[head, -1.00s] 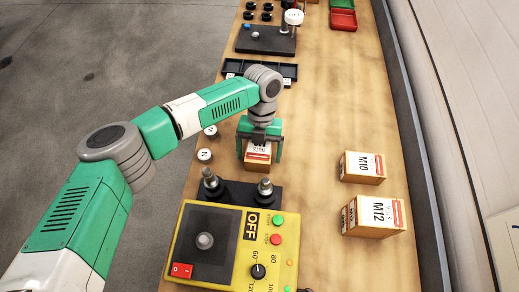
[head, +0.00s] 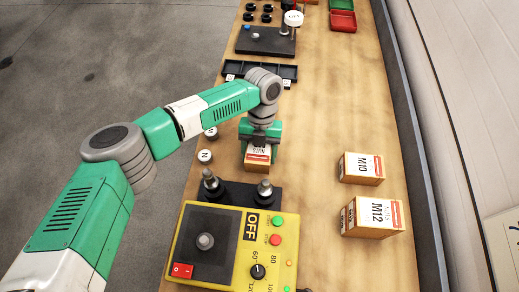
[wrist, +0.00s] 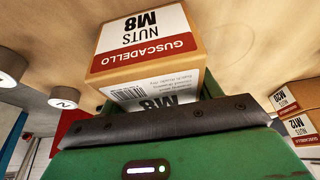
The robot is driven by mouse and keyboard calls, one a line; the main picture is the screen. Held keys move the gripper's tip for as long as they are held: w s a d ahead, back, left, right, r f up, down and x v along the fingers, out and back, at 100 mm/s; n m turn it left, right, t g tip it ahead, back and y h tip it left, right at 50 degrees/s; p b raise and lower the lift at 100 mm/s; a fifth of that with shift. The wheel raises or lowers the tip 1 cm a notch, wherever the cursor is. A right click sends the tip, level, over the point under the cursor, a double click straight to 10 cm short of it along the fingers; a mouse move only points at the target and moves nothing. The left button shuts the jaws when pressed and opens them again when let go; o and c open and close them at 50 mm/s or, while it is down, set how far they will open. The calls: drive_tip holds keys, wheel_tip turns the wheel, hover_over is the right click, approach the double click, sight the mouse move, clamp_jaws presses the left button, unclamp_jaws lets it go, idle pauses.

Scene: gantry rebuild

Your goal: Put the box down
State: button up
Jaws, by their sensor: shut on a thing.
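The box is a small cardboard carton marked M8 nuts (head: 258,157), with a white label and a red band. My gripper (head: 261,131) is over its far side in the head view and shut on it. The box also shows large in the wrist view (wrist: 146,44), beyond my gripper's dark bar, with its label upside down. The fingers are mostly hidden. The box is over the wooden bench (head: 325,110), close to the surface; I cannot tell whether its underside touches it.
A yellow control panel (head: 285,222) and a black block with metal posts (head: 238,193) are just nearer than the box. White round caps (head: 204,156) stand to its left. A black tray (head: 260,72) lies beyond. Bench between is clear.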

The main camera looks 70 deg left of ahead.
sight(259, 148)
drive_tip(key=shift+b, duration=0.35)
wheel_tip(259, 148, up, 10)
drive_tip(key=shift+r+p, duration=0.25)
drive_tip(key=shift+p, duration=0.85)
